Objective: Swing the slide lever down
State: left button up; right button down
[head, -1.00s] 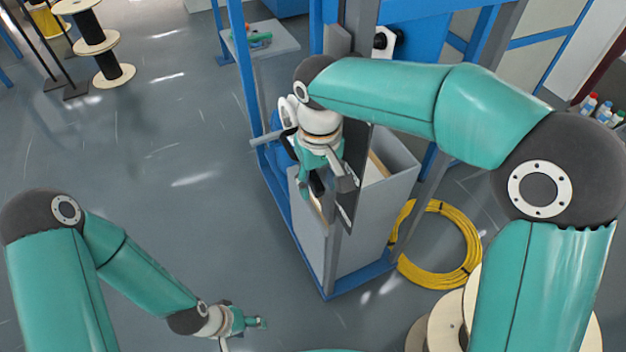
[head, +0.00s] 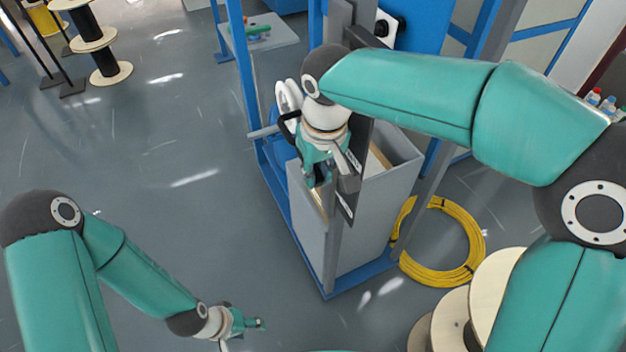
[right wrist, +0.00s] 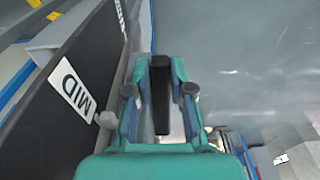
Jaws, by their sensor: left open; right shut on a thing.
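My right gripper (head: 316,180) is at the front of the grey machine box, fingers pointing down, beside a dark upright plate (head: 345,205) with white labels. In the right wrist view its fingers (right wrist: 160,95) are on both sides of a black bar, the slide lever (right wrist: 160,75), and shut on it. A label on the dark plate (right wrist: 35,125) in that view reads MID. In the head view the gripper and wrist hide most of the lever. My left gripper (head: 258,324) is open and empty, low over the floor, well away from the machine.
The grey box (head: 375,220) stands in a blue frame (head: 345,283). A yellow cable coil (head: 435,275) lies to its right, and wooden spools (head: 495,290) stand at the lower right. The floor (head: 150,150) left of the machine is clear.

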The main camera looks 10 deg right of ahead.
jog(key=shift+f+t+b, duration=0.4)
jog(key=shift+f+b, duration=0.2)
jog(key=shift+b, duration=0.45)
jog(key=shift+r+y+b, duration=0.1)
jog(key=shift+y+b, duration=0.2)
pick_arm(q)
notch_tip(320, 180, down, 4)
jog(key=shift+r, duration=0.1)
pick_arm(e)
jog(key=shift+r+t, duration=0.1)
jog(key=shift+t, duration=0.2)
jog(key=c, duration=1)
grip_release()
pick_arm(q)
jog(key=shift+w, duration=0.1)
pick_arm(e)
jog(key=shift+w, duration=0.1)
jog(key=v, duration=1.2)
jog(key=shift+c, duration=0.3)
